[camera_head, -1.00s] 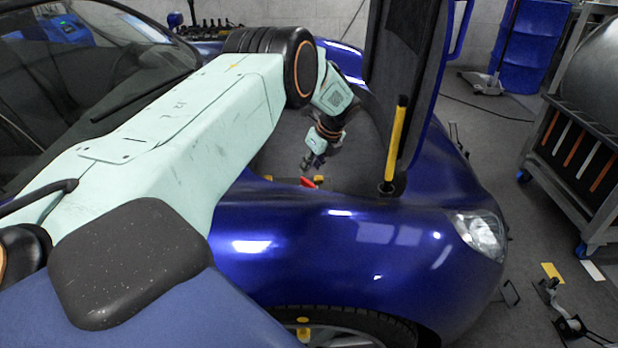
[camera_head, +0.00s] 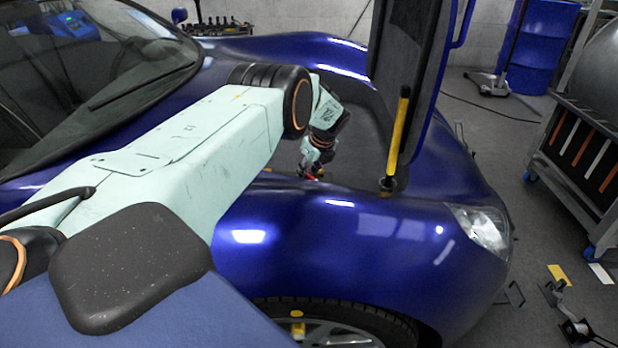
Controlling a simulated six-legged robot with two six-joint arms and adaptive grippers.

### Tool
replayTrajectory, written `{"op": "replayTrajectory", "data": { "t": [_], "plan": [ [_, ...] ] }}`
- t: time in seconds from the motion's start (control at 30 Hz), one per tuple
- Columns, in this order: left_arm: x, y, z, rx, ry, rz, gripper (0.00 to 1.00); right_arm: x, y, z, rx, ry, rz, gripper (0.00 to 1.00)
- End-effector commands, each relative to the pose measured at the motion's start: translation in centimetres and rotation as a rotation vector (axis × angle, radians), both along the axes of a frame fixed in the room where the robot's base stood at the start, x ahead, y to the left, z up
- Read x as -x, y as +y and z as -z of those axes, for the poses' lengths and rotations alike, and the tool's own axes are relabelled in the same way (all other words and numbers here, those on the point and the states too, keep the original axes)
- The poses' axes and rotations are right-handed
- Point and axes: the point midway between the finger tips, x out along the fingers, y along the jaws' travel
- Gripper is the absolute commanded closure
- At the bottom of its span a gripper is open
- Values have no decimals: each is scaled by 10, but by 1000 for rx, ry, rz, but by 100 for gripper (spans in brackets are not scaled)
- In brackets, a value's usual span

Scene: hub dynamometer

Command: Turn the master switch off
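The master switch appears to be the small red part (camera_head: 307,175) inside the near edge of the blue car's open front bay, with a bit of yellow beside it. My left arm reaches in from the left over the fender, and its gripper (camera_head: 312,168) points down right at the red part. The gripper covers most of it. I cannot tell whether the fingers touch the switch or how far apart they are. My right gripper is not in view.
The blue fender (camera_head: 340,240) lies between me and the bay. A yellow-and-black strut (camera_head: 396,140) and the raised dark lid (camera_head: 420,80) stand to the right of the gripper. A metal cart (camera_head: 580,160) and a blue drum (camera_head: 538,50) are farther right.

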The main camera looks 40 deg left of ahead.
Motion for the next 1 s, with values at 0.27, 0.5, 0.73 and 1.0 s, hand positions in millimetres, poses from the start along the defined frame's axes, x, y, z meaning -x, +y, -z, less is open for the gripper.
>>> {"op": "replayTrajectory", "data": {
  "t": [0.27, 0.5, 0.73, 1.0],
  "plan": [
    [-1, 3, 9, 0, 0, -1, 64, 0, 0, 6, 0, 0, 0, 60],
    [-2, 3, 9, 0, 0, -1, 69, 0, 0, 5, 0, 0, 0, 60],
    [-2, 3, 9, 0, 0, -1, 89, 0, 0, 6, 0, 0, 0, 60],
    [-2, 3, 9, 0, 0, -1, 100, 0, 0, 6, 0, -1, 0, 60]
  ]
}}
